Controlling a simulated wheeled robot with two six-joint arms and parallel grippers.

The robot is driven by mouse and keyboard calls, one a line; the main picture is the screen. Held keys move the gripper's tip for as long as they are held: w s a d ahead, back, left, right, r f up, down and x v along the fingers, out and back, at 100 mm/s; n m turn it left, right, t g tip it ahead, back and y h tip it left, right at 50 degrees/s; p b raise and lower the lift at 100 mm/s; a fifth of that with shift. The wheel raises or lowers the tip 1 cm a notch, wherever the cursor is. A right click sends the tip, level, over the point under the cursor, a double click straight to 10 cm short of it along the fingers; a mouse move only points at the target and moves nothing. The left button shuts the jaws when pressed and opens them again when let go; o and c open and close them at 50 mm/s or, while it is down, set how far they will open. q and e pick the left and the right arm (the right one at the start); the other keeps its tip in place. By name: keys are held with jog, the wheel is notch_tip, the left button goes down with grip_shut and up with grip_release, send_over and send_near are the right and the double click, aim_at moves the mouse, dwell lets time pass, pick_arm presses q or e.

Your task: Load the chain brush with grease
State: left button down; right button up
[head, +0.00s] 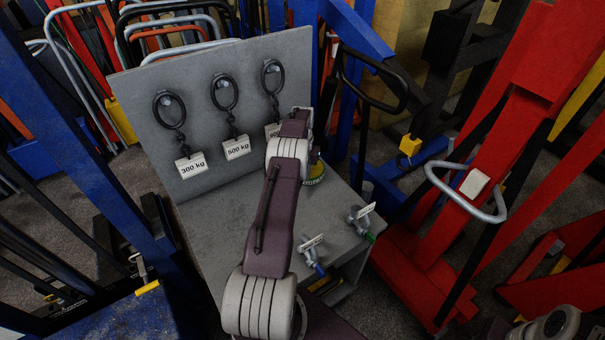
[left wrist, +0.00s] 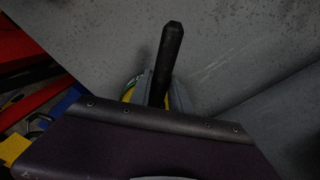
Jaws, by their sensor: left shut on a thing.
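My left gripper (left wrist: 160,88) is shut on the dark handle of the brush (left wrist: 169,55), which stands up between its grey fingers in the left wrist view. The bristle end is hidden behind my purple wrist. A yellow and green tin (head: 316,172), apparently the grease, sits on the grey bench (head: 225,220), partly hidden by my left arm in the head view. Its rim also shows just behind the fingers in the left wrist view (left wrist: 131,93). I cannot tell whether the brush is inside the tin. My right gripper is not in view.
Rings on short chains hang on the grey backboard (head: 195,75), with weight tags such as 300 kg (head: 192,165) and 500 kg (head: 237,147). Two tagged shackles (head: 310,253) (head: 361,222) lie at the bench's right side. Red (head: 440,270) and blue equipment crowds both sides.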

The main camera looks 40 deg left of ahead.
pick_arm(q)
notch_tip(320, 180, up, 7)
jog(key=p, duration=0.4)
jog(key=shift+w+f, duration=0.1)
jog(key=shift+f, duration=0.05)
dwell(0.5)
jog(key=d+r+m+b, duration=0.1)
jog(key=d+m+b, duration=0.15)
jog(key=d, duration=1.45)
jog(key=s+d+m+b, duration=0.1)
jog(key=s+d+m, duration=0.1)
jog(key=s+d, duration=1)
jog(key=shift+s+d+r, duration=0.15)
jog(key=shift+s+r, duration=0.15)
jog(key=shift+s, duration=0.3)
